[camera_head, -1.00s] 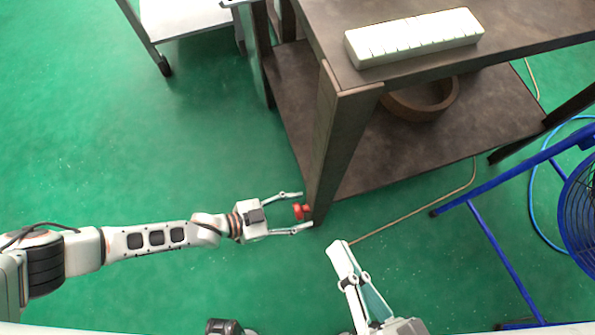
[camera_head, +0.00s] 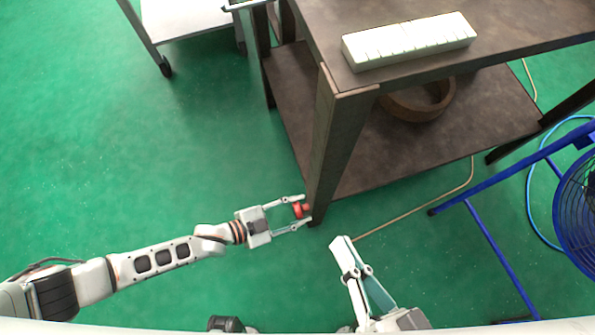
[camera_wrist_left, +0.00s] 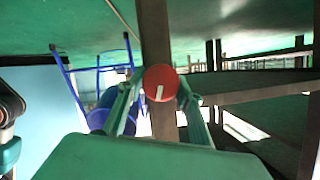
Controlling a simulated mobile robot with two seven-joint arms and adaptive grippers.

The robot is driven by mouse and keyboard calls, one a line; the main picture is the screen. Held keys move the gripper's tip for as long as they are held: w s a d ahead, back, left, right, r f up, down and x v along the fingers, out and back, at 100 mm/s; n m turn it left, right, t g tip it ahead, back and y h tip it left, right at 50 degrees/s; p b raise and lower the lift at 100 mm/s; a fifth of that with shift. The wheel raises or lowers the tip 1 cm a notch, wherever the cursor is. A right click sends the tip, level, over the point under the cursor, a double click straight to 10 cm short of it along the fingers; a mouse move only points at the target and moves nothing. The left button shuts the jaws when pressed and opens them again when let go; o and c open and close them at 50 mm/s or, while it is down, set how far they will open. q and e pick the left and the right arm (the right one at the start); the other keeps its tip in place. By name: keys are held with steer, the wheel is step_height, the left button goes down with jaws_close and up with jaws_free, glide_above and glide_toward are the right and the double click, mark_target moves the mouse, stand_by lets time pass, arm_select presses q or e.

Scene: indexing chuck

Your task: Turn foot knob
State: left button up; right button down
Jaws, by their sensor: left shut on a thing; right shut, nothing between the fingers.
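The red foot knob (camera_head: 300,210) sits low on the near leg of the dark table (camera_head: 333,150). My left gripper (camera_head: 304,210) reaches in from the left with a finger on each side of the knob and is shut on it. In the left wrist view the round red knob (camera_wrist_left: 161,83) faces the camera between the two fingers (camera_wrist_left: 160,92), with a white mark pointing roughly downward on its face. My right gripper (camera_head: 341,241) is shut and empty, just below and right of the table leg, apart from the knob.
A white block (camera_head: 408,42) lies on the table top and a brown ring (camera_head: 420,103) on the lower shelf. A blue fan (camera_head: 575,200) stands at the right, with a cable on the green floor. A white cart (camera_head: 185,18) is at the upper left. The floor at left is clear.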

arm_select(q)
steer(key=shift+s+f+m+t, duration=0.1)
steer(key=shift+s+m+t, duration=0.1)
steer(key=shift+m+t, duration=0.55)
steer(key=shift+w+m+b, duration=0.1)
steer(key=shift+m+b, duration=0.25)
steer(key=o, duration=1.1)
steer(key=v, duration=1.2)
